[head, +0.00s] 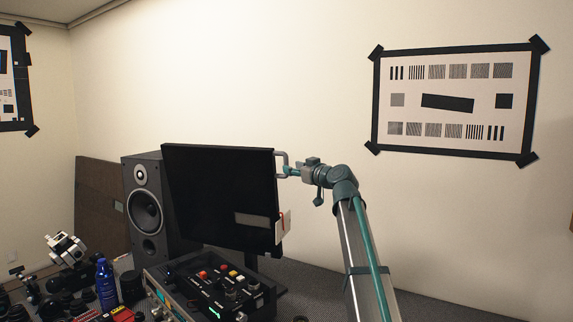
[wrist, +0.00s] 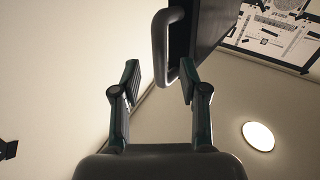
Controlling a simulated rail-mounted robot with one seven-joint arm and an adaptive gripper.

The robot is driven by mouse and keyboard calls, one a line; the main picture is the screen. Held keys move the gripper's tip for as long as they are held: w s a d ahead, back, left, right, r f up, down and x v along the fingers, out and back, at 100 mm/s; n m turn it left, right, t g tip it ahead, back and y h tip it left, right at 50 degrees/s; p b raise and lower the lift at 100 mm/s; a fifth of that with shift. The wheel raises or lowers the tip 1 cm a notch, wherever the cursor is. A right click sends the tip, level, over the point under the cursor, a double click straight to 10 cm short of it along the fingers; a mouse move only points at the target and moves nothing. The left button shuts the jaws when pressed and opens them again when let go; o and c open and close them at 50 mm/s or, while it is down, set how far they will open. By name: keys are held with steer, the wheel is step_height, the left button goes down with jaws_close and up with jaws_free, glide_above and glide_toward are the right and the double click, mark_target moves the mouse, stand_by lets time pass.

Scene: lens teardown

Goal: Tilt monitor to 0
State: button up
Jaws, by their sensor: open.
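The black monitor (head: 215,195) stands near the wall, its screen facing left of my camera and looking slightly tilted. A grey bracket-shaped handle (head: 283,158) sticks out from its right edge. My gripper (head: 286,171) is at the lower part of this handle. In the wrist view, the handle (wrist: 158,40) shows beside the dark monitor side (wrist: 212,25). My gripper (wrist: 160,74) is open there, with the handle's lower end in the gap between the two fingertips. The right fingertip is close to the monitor's side; I cannot tell if they touch.
A speaker (head: 145,205) stands left of the monitor. A control box with coloured buttons (head: 215,287), a blue bottle (head: 106,283) and several small dark items crowd the front left. A label (head: 284,229) hangs at the monitor's lower right.

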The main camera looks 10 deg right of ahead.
steer(key=shift+p+x, duration=0.5)
steer(key=shift+x, duration=2)
jaws_close()
